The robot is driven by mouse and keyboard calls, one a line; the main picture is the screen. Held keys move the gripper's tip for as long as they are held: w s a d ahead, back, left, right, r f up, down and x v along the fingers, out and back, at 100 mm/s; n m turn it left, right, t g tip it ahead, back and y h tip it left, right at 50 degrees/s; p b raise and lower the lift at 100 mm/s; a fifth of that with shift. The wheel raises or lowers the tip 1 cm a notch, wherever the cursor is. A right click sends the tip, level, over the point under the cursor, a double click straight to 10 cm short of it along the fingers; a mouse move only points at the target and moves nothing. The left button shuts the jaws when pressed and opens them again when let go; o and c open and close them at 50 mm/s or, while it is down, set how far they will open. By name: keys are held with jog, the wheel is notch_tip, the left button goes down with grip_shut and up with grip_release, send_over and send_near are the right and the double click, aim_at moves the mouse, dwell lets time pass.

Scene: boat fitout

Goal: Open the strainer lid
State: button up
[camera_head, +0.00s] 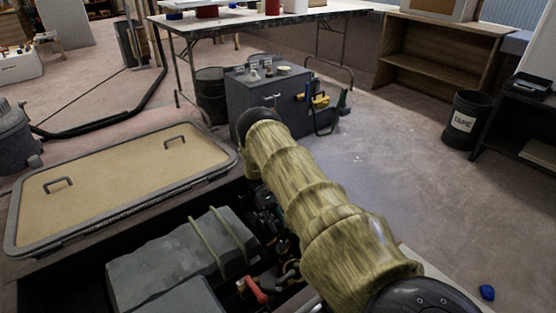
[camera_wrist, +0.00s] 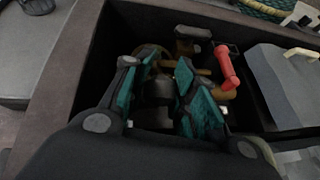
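In the wrist view my gripper (camera_wrist: 162,72) reaches down into a dark open compartment, its two teal-padded fingers spread apart. Between and beyond the fingers are a dark rounded body (camera_wrist: 156,90) and tan, brass-like parts. This may be the strainer, but shadow and the fingers hide much of it, and I cannot make out its lid clearly. I cannot tell whether the fingers touch it. A red-handled valve (camera_wrist: 227,66) stands just right of the fingers. In the head view the red handle (camera_head: 253,290) shows low in the compartment, and my arm mostly hides my gripper (camera_head: 268,212).
A grey box (camera_head: 165,262) with two straps fills the compartment's left side in the head view. The compartment rim (camera_wrist: 62,75) is close on the left in the wrist view. A tan hatch panel (camera_head: 115,190) with two handles lies beyond. A grey cabinet (camera_head: 250,95) stands behind.

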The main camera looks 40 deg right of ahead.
jog(key=shift+o, duration=0.8)
jog(key=shift+s+d+f, duration=0.3)
jog(key=shift+f, duration=0.15)
jog(key=shift+w+a, duration=0.1)
jog(key=shift+w, duration=0.2)
jog(key=v, duration=1.2)
jog(key=shift+r, duration=0.3)
